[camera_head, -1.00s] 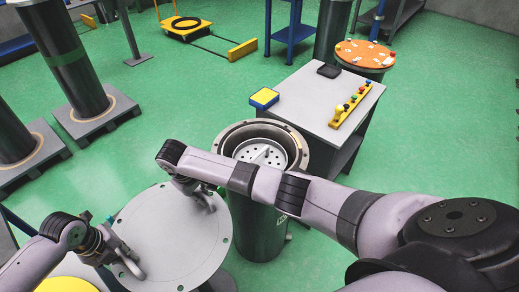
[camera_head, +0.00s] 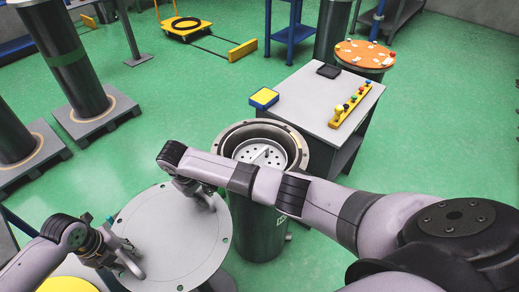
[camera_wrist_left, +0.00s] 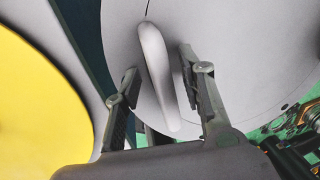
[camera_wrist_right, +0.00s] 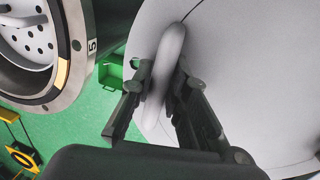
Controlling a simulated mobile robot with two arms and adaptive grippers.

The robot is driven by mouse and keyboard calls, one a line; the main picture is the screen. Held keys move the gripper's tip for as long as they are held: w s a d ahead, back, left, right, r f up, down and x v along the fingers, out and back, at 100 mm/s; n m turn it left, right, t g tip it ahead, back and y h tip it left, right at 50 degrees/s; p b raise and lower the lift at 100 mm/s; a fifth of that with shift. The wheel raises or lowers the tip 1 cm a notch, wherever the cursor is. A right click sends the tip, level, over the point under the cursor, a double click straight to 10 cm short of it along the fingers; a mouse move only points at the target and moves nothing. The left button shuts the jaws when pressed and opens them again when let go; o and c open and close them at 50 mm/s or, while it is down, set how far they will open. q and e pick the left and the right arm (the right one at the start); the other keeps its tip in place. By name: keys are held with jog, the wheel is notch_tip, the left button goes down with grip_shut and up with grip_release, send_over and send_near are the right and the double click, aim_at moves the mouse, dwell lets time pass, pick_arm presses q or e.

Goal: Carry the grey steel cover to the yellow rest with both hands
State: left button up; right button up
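The grey steel cover (camera_head: 178,243) is a round flat plate with small rim holes and two bar handles, at the lower middle of the head view. My left gripper (camera_wrist_left: 160,82) is open, its fingers on either side of the near handle (camera_wrist_left: 154,65) with gaps showing. My right gripper (camera_wrist_right: 160,88) has its fingers close against both sides of the other handle (camera_wrist_right: 168,50) and looks shut on it. The yellow rest (camera_head: 66,286) shows partly at the bottom left, beside the cover; it also shows in the left wrist view (camera_wrist_left: 40,95). What is under the cover is mostly hidden.
An open flanged cylinder (camera_head: 262,232) stands just right of the cover, partly behind my right arm. A grey table (camera_head: 315,95) with a blue-yellow box (camera_head: 264,98) stands behind it. Tall dark cylinders on pallets (camera_head: 100,122) stand at left. Green floor is clear around (camera_head: 185,90).

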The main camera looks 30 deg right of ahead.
pick_arm(q)
jog(key=shift+d+r, duration=0.1)
jog(key=shift+r, duration=0.05)
pick_arm(e)
jog(key=o, duration=0.4)
jog(key=shift+r, duration=0.1)
jog(key=shift+o, duration=0.2)
pick_arm(q)
jog(key=shift+w, duration=0.1)
pick_arm(e)
jog(key=shift+a, duration=0.1)
pick_arm(q)
jog(key=shift+r, duration=0.15)
pick_arm(e)
jog(key=shift+r, duration=0.15)
